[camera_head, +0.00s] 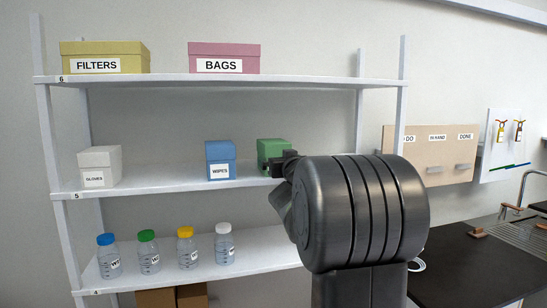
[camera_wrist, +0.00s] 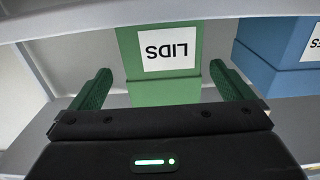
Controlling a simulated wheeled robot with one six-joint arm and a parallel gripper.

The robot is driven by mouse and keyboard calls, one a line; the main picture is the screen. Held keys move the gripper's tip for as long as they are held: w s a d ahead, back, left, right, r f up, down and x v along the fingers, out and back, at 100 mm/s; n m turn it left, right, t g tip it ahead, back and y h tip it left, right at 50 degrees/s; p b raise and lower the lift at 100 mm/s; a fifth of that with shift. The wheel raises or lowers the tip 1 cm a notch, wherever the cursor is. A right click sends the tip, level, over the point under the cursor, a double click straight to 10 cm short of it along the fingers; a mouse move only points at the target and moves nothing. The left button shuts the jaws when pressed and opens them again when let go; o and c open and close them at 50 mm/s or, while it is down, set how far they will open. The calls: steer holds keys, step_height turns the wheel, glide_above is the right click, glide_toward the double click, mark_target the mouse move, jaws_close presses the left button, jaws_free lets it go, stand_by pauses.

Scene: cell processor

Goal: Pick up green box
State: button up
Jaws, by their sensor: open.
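The green box (camera_head: 271,148) stands on the middle shelf, to the right of the blue box, and my arm partly covers it in the head view. In the wrist view the green box (camera_wrist: 165,88) appears upside down with a white LIDS label. My gripper (camera_wrist: 165,85) is open, with one green-padded finger at each side of the box's lower picture edge. In the head view the gripper (camera_head: 272,165) is at the shelf's front edge, mostly hidden by my arm.
The blue WIPES box (camera_head: 221,160) stands close beside the green box. A white GLOVES box (camera_head: 100,167) is farther left on the shelf (camera_head: 160,184). The upper shelf (camera_head: 270,80) is above, with FILTERS (camera_head: 105,50) and BAGS (camera_head: 223,52) boxes. Capped bottles (camera_head: 187,247) stand below.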

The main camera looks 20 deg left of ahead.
mark_target(277, 143)
steer(key=x, duration=0.4)
steer(key=shift+a+r+p, duration=0.1)
steer(key=shift+a+p, duration=0.1)
steer(key=shift+p, duration=0.15)
steer(key=c, duration=1.1)
steer(key=shift+r, duration=0.1)
step_height(277, 143, up, 8)
steer(key=p, duration=0.5)
steer(key=shift+r, duration=0.9)
